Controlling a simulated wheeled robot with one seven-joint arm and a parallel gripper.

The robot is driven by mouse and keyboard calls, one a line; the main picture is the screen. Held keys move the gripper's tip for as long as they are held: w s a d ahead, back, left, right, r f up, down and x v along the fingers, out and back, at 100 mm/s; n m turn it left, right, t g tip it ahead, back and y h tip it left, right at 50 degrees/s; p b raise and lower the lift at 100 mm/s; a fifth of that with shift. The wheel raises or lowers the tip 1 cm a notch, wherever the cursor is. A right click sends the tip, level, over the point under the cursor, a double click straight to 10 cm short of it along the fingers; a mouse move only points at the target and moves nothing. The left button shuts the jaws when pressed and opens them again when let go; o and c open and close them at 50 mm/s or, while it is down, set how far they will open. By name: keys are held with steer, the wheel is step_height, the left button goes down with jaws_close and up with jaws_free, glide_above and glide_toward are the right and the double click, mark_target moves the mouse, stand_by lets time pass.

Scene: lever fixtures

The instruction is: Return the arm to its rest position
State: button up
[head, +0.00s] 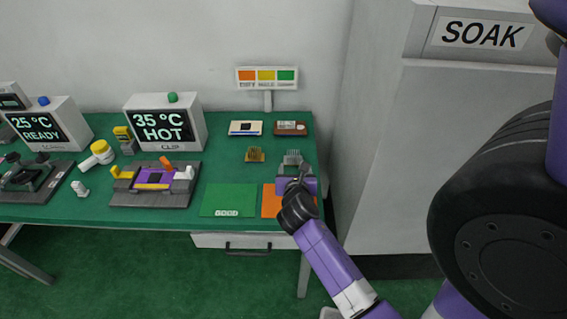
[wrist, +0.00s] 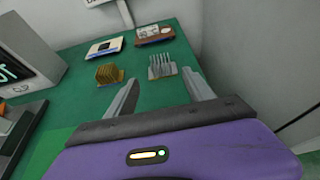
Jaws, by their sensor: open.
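My gripper (head: 294,168) is at the right end of the green table (head: 225,125), above the orange mat. In the wrist view its two fingers (wrist: 162,98) are apart with nothing between them. A grey finned heat sink (wrist: 162,67) stands on the table just beyond the fingertips; it also shows in the head view (head: 292,157). My purple arm (head: 330,262) reaches up from the lower right of the head view. It partly hides the orange mat (head: 270,203).
A gold heat sink (head: 255,155), two small boards, a green mat (head: 228,199) and a lever fixture (head: 154,184) share the table. The 35 °C HOT display (head: 166,125) stands behind the fixture. The grey SOAK cabinet (head: 395,150) is close on the right.

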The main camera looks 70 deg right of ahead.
stand_by(0.3)
steer(key=shift+m, duration=0.3)
steer(key=w+a+r+m+t+y, duration=0.1)
steer(key=w+a+r+m+t, duration=0.55)
steer(key=a+m, duration=0.4)
steer(key=s+a+r+m+t+y, duration=0.1)
steer(key=s+a+m+t+y, duration=0.2)
steer(key=a, duration=0.5)
steer(key=a+r+m+t+y, duration=0.2)
steer(key=a+m, duration=0.2)
steer(key=a, duration=0.4)
steer(key=s+a+r+m+y, duration=0.3)
steer(key=s+a+y, duration=0.4)
steer(key=s+a, duration=0.7)
steer(key=shift+a, duration=0.3)
